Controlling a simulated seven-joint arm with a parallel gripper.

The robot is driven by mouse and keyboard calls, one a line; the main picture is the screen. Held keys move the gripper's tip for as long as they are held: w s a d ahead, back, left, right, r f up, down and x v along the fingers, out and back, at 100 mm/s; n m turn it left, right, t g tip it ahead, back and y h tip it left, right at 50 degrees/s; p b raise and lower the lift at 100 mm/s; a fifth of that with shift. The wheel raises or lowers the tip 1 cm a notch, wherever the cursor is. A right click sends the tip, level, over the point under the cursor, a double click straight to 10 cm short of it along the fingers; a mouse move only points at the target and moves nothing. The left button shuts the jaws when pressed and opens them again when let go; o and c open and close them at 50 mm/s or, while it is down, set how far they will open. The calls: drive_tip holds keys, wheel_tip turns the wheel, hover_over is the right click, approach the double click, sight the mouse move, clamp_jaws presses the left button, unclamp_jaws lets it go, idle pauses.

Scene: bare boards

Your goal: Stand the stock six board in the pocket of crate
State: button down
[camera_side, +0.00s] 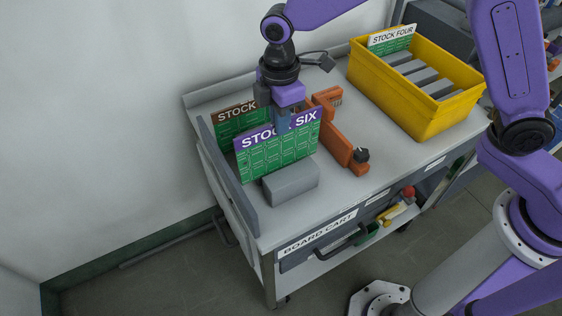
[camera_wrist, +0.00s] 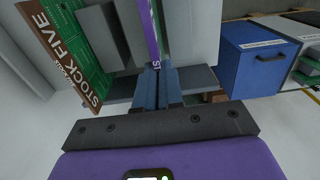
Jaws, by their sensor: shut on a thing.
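The stock six board (camera_side: 278,154) is green with a purple label strip, and it stands upright in the side view. My gripper (camera_side: 283,118) is shut on its top edge. In the wrist view the board shows edge-on as a thin purple strip (camera_wrist: 154,40) between the fingers (camera_wrist: 156,88). A grey block (camera_side: 291,181) is just in front of the board; I cannot tell whether the board's lower edge touches the cart top. The yellow crate (camera_side: 422,113) stands at the right of the cart, with the stock four board (camera_side: 392,40) upright at its far end and grey dividers inside.
The stock five board (camera_wrist: 75,50), brown-labelled, stands behind the held board. An orange clamp-like fixture (camera_side: 338,135) with a black knob lies between the held board and the crate. The cart top (camera_side: 385,160) is clear in front of the crate. A blue bin (camera_wrist: 255,55) shows in the wrist view.

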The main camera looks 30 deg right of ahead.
drive_tip(key=shift+r, duration=2.3)
drive_tip(key=shift+r, duration=0.1)
wheel_tip(320, 180, up, 11)
drive_tip(key=w+d, duration=0.6)
drive_tip(key=d, duration=0.6)
drive_tip(key=w+d, duration=0.2)
drive_tip(key=d, duration=2.6)
drive_tip(key=s+d, duration=0.5)
drive_tip(key=d, duration=0.7)
drive_tip(key=shift+w+f, duration=0.15)
drive_tip(key=shift+f, duration=2.25)
